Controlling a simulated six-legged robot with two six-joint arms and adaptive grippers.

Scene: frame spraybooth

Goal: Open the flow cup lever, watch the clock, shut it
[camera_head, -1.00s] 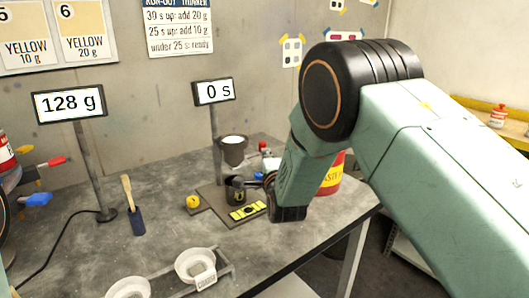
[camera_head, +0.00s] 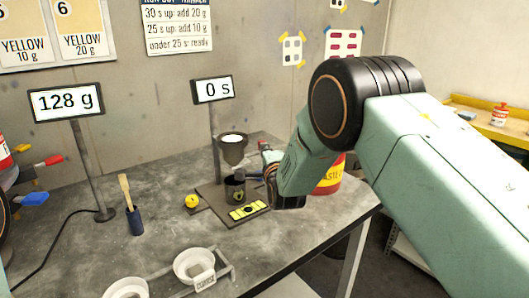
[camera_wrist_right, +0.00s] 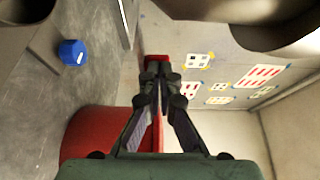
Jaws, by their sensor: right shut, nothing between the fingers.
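The grey flow cup (camera_head: 232,154) hangs on its stand with pale liquid at its top. A dark receiving cup (camera_head: 235,189) stands below it. The clock display (camera_head: 213,89) reads 0 s. My right gripper (camera_head: 266,170) is just right of the flow cup, partly hidden by its own wrist. In the right wrist view the gripper (camera_wrist_right: 156,72) is shut and empty, its tips in front of a small red part (camera_wrist_right: 155,60). I cannot tell whether they touch, or make out the lever clearly. My left gripper is out of view.
A scale display (camera_head: 66,102) reads 128 g. A yellow level (camera_head: 249,210) lies on the stand base, with a yellow knob (camera_head: 192,201) at its left. A red can (camera_head: 330,178) stands behind my right wrist. White bowls (camera_head: 194,264) are at the front.

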